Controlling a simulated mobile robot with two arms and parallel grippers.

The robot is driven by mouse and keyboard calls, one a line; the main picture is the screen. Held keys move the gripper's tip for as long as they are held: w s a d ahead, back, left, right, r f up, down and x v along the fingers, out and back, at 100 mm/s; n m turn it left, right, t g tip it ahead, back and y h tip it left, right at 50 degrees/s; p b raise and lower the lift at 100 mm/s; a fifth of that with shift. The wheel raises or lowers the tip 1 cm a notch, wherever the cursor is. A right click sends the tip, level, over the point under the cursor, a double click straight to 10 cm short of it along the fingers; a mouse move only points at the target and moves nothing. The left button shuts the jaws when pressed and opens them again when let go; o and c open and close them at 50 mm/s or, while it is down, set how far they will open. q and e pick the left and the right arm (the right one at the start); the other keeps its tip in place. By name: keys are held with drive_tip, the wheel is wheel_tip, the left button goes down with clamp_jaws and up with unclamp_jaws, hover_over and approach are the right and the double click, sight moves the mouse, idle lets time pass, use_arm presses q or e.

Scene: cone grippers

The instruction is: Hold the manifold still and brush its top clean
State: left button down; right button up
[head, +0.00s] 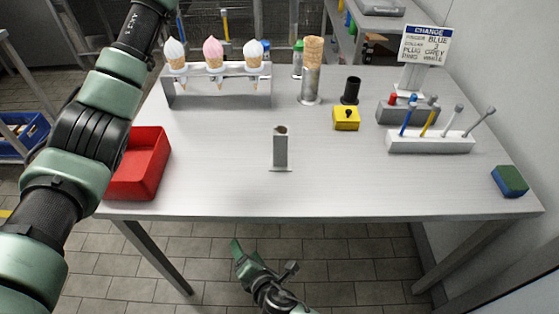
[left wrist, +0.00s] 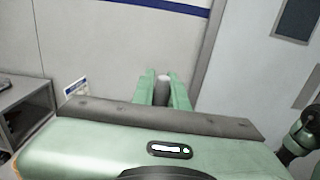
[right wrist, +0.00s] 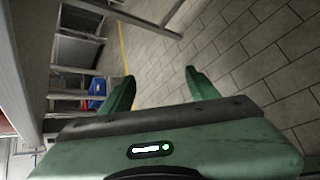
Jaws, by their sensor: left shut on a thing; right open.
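My left gripper (left wrist: 163,78) shows only in the left wrist view, shut on a grey rounded thing (left wrist: 162,88); I cannot tell what it is. In the head view my left arm leaves at the top. My right gripper (head: 265,256) is open and empty, low in front of the table's near edge. It also shows in the right wrist view (right wrist: 160,82), over the floor. I cannot tell for certain which thing is the manifold. A grey upright post (head: 281,152) with a brown top stands mid-table. A grey block (head: 408,115) with coloured plugs stands back right. I cannot make out a brush.
The table (head: 220,190) also holds a red bin (head: 145,165), a cone rack (head: 220,98), a cone on a metal stand (head: 311,85), a yellow box (head: 346,121), a white tool rack (head: 430,144) and a blue-green sponge (head: 509,181). The front middle is clear.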

sight(281, 126)
drive_tip(key=s+a+r+n+t+y, duration=0.1)
drive_tip(key=s+a+r+n+y, duration=0.15)
drive_tip(key=a+r+n, duration=0.45)
drive_tip(key=s+a+r+n+t+y, duration=0.2)
drive_tip(key=s+r, duration=0.1)
drive_tip(key=r, duration=0.9)
drive_tip(key=w+d+r+t+h, duration=0.1)
drive_tip(key=w+d, duration=0.1)
drive_tip(key=w, duration=0.1)
drive_tip(key=w+d+r+m+t+h, duration=0.1)
drive_tip(key=w+d+r+h, duration=0.1)
drive_tip(key=w, duration=0.1)
drive_tip(key=w+d+r+t+h, duration=0.1)
drive_tip(key=w+d, duration=0.2)
drive_tip(key=shift+r, duration=0.3)
drive_tip(key=w+d+r+m+t+h, duration=0.1)
drive_tip(key=w+d+r+h, duration=0.15)
drive_tip(key=d, duration=0.35)
drive_tip(key=w+d+r+m+h, duration=0.1)
drive_tip(key=w+d+h, duration=0.3)
drive_tip(key=d, duration=0.1)
drive_tip(key=w, duration=1.1)
drive_tip(key=shift+w+d, duration=0.25)
drive_tip(key=shift+w, duration=0.1)
